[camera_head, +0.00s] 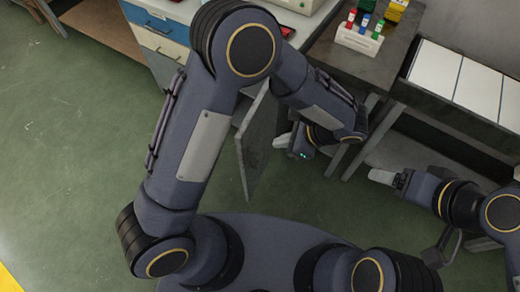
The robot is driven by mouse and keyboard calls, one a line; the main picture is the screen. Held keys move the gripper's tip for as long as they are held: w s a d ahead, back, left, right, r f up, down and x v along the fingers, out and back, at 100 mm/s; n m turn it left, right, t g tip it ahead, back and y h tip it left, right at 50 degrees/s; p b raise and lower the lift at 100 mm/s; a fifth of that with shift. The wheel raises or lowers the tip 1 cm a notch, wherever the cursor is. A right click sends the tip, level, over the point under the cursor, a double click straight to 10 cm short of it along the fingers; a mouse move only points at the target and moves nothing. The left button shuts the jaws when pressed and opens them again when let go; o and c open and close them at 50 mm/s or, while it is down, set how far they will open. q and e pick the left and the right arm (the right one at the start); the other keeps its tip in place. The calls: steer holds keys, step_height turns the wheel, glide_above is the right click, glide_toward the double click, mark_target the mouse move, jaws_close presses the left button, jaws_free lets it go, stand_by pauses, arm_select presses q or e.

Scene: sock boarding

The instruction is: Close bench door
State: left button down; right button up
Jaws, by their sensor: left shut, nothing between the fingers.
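The bench door (257,146) is a grey panel that stands open, jutting out from the bench (158,47) toward my base. My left arm passes in front of the door's upper part and hides where it meets the bench. My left gripper (281,141) is shut and empty, just right of the door's face; I cannot tell whether it touches the door. My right gripper (380,176) is farther right, away from the door, near a low grey surface. Its pale fingers are small, and I cannot tell whether they are open.
A dark table (375,68) stands right of the bench, with a white rack (358,40) of coloured-capped items on it. Its legs are close to my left gripper. A shelf with white panels (470,82) is at the right. Green floor (80,150) is clear at left.

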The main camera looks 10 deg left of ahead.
arm_select(q)
step_height(320, 180, down, 2)
steer(key=d+m, duration=0.1)
steer(key=d, duration=0.1)
steer(key=p, duration=0.1)
glide_toward(244, 148)
steer(key=shift+t+y, duration=0.3)
steer(key=shift+t, duration=0.1)
steer(key=x, duration=0.5)
steer(key=shift+s+d+f, duration=0.25)
steer(key=shift+s+f, duration=0.15)
steer(key=shift+f, duration=0.1)
steer(key=shift+w+a, duration=0.1)
steer(key=shift+a, duration=0.25)
steer(key=shift+m, duration=0.3)
